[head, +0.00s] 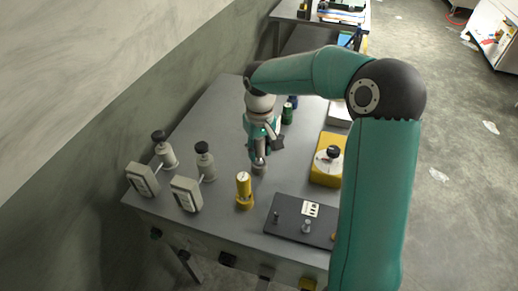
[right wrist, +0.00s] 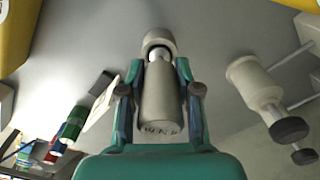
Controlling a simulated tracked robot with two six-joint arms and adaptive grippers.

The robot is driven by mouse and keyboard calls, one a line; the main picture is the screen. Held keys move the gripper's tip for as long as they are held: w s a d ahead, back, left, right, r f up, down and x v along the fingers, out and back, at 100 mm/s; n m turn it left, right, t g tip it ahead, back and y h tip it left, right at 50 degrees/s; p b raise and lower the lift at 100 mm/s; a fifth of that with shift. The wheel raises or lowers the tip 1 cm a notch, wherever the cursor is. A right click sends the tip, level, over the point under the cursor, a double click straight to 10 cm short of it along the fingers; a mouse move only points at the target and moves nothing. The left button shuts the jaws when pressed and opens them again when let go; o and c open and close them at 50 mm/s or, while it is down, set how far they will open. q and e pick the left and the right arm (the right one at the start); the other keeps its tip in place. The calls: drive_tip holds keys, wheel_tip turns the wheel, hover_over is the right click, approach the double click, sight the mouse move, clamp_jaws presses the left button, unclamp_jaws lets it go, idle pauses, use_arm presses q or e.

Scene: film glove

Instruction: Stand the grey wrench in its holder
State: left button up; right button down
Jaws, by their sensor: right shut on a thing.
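My right gripper (head: 262,148) points down over the middle of the table and is shut on the grey wrench. In the right wrist view the wrench (right wrist: 160,105) is a thick grey cylinder with lettering, held between the two fingers (right wrist: 160,90). Its narrow, shiny neck points to a round grey holder (right wrist: 158,38). The holder also shows on the table under the gripper (head: 259,169). The neck lines up with the holder's opening and appears to be at or in it; how deep cannot be told. My left gripper is not in view.
A yellow tool (head: 244,188) stands in front of the holder. Two grey meters (head: 187,193) with knobbed fittings stand at left. A dark plate (head: 290,225) lies at front right, and a yellow block (head: 325,175) stands at right. Green (head: 287,114) and blue cylinders stand behind.

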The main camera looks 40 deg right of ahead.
drive_tip(key=shift+f+b, duration=0.65)
drive_tip(key=shift+f, duration=0.25)
drive_tip(key=c, duration=0.7)
unclamp_jaws()
wheel_tip(320, 180, up, 12)
